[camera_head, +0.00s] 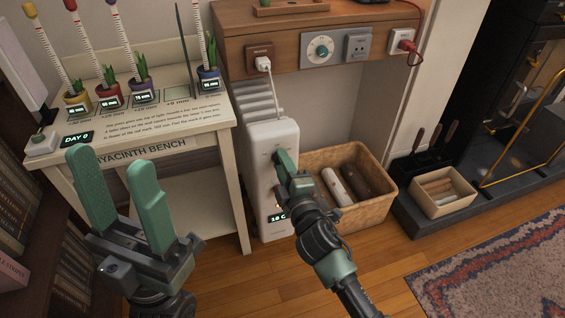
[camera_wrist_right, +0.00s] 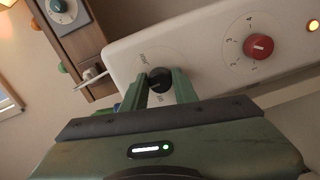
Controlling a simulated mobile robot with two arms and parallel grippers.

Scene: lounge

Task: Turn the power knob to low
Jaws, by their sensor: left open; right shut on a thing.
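A white oil heater (camera_head: 262,190) stands on the floor below the wooden shelf, with a small lit display reading about 18 C low on its front. In the right wrist view its panel (camera_wrist_right: 190,45) has a black knob (camera_wrist_right: 160,80), with small printed marks around it that I cannot read, and a red knob (camera_wrist_right: 260,46) with a numbered dial. My right gripper (camera_head: 281,158) is at the upper front of the heater; in the wrist view its fingers close on both sides of the black knob. My left gripper (camera_head: 118,168) is open and empty in front of the bench.
A hyacinth bench (camera_head: 185,128) with several potted plants stands left of the heater. A wicker basket (camera_head: 378,210) with rolled items sits right of it. The shelf (camera_head: 290,55) carries sockets and a dial (camera_head: 320,48). A bookcase is at far left.

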